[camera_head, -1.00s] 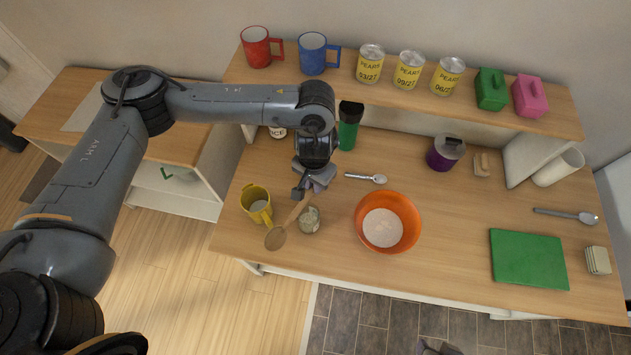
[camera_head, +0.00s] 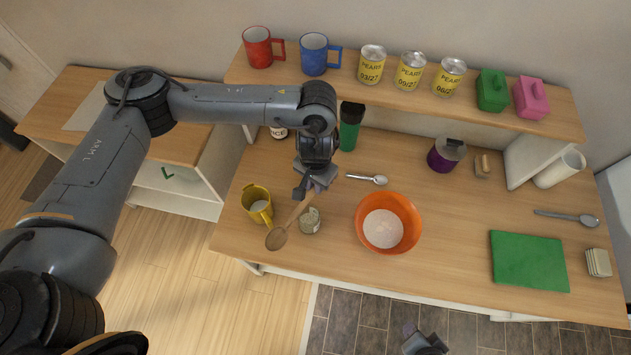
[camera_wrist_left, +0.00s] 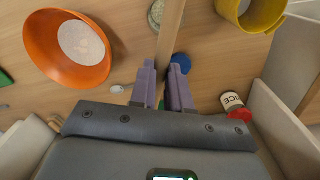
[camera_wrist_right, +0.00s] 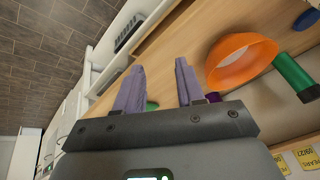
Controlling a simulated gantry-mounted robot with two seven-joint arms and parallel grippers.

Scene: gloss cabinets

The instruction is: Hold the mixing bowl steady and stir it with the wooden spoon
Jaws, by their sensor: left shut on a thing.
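The orange mixing bowl (camera_head: 408,212) stands on the wooden counter, with pale contents (camera_head: 383,228) inside. It also shows at the upper left of the left wrist view (camera_wrist_left: 40,48) and at the right of the right wrist view (camera_wrist_right: 240,62). My left gripper (camera_head: 314,188) is shut on the handle of the wooden spoon (camera_head: 278,238), left of the bowl. The handle runs up between the fingers in the left wrist view (camera_wrist_left: 168,35). My right gripper (camera_head: 422,336) is open and empty, beyond the counter's front edge, below the bowl in the head view.
A yellow mug (camera_head: 257,204) and a small jar (camera_head: 310,220) stand close to the spoon. A metal spoon (camera_head: 368,179) lies behind the bowl. A green bottle (camera_head: 350,127) stands behind my left gripper. A green board (camera_head: 529,260) lies right of the bowl, with clear counter between.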

